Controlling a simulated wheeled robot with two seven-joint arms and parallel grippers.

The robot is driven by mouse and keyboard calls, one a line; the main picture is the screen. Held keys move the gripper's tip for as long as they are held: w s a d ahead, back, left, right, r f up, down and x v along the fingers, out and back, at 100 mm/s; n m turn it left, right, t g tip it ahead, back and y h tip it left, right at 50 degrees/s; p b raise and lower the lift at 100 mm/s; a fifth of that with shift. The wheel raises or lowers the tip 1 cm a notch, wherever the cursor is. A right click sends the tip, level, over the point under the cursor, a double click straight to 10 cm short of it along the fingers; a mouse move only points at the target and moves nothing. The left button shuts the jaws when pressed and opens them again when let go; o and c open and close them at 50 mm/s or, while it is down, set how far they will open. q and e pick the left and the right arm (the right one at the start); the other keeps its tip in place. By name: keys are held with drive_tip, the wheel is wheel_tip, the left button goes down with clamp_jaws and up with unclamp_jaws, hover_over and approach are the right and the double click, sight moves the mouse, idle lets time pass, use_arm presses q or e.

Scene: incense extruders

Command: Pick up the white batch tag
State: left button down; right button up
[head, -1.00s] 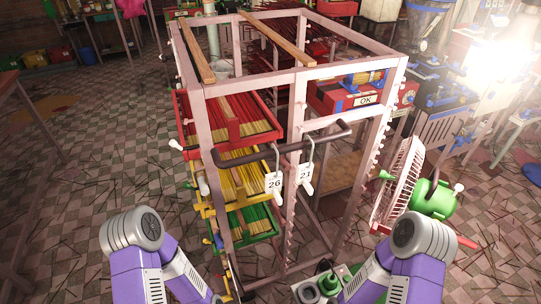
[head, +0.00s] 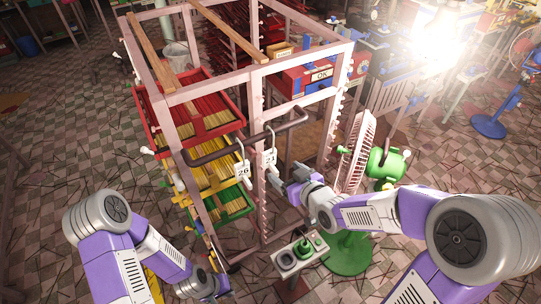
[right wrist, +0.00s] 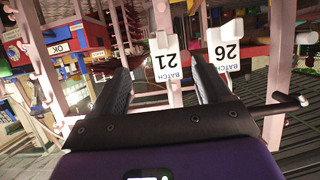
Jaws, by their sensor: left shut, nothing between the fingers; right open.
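Two white batch tags hang by hooks from the dark handle bar of the rack. One reads 26 (head: 242,173) and the other, to its right, reads 21 (head: 270,158). In the right wrist view, tag 21 (right wrist: 164,66) shows between my fingers and tag 26 (right wrist: 226,54) at the right finger; both appear upside down. My right gripper (head: 286,180) is open and empty, just right of tag 21; it also shows in the right wrist view (right wrist: 160,68). My left gripper (head: 219,287) is shut and empty, low at the bottom of the head view, away from the tags.
The pinkish rack (head: 253,100) holds red, yellow and green trays of sticks. Its handle bar (head: 287,126) sticks out near the tags. A green fan (head: 385,162) stands right of the rack. A grey fixture with green parts (head: 300,252) sits below my right arm.

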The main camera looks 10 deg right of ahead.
sight(274, 167)
drive_tip(key=x, duration=0.2)
drive_tip(key=b+x, duration=0.1)
drive_tip(key=x, duration=0.3)
drive_tip(key=shift+a+f, duration=0.45)
drive_tip(key=shift+c, duration=0.4)
drive_tip(key=c, duration=1.1)
drive_tip(key=shift+r, duration=0.15)
